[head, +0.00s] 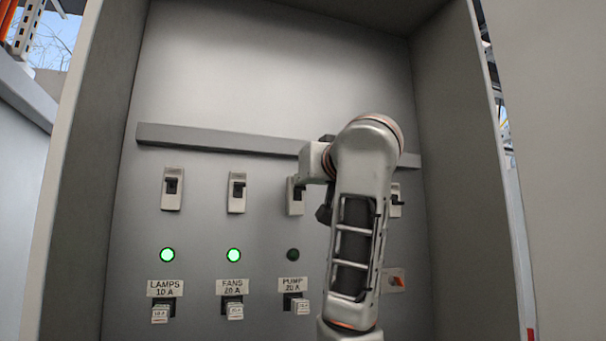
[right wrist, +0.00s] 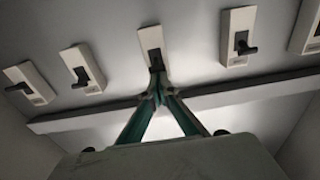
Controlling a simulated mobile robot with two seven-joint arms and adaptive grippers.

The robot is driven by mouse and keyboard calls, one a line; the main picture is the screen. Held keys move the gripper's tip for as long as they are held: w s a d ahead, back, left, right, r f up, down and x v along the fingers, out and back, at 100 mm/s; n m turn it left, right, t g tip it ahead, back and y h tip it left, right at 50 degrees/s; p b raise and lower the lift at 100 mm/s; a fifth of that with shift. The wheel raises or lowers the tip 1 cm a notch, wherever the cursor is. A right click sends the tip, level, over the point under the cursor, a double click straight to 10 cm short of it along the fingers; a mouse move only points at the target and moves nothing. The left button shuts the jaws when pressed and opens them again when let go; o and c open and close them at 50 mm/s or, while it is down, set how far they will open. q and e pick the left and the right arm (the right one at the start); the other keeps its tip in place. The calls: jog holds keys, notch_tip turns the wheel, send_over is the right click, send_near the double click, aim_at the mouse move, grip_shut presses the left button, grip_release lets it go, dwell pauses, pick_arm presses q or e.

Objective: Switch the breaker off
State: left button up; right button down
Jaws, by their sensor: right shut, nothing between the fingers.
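A row of pale breakers with dark levers runs across the grey panel. The PUMP breaker (head: 295,196) is third from the left in the head view and is the middle breaker (right wrist: 151,42) in the right wrist view. Its indicator lamp (head: 292,254) is dark. My right gripper (right wrist: 157,92) is shut and empty, with its green fingertips at the end of the PUMP lever (right wrist: 156,62); I cannot tell whether they touch. In the head view the right gripper (head: 312,167) is beside that breaker's upper right, fingertips unclear. My left gripper is not in view.
The LAMPS breaker (head: 172,188) and FANS breaker (head: 237,192) stand to the left, with lit green lamps (head: 167,255) below. Another breaker (head: 396,200) shows at right, partly behind my arm. A grey rail (head: 220,139) juts out above the row. Cabinet walls bound both sides.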

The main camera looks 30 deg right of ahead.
jog(key=shift+f+b, duration=0.1)
jog(key=shift+b, duration=0.2)
jog(key=shift+f+t, duration=0.1)
jog(key=shift+t, duration=0.2)
jog(key=shift+s+b, duration=0.1)
jog(key=shift+b, duration=0.35)
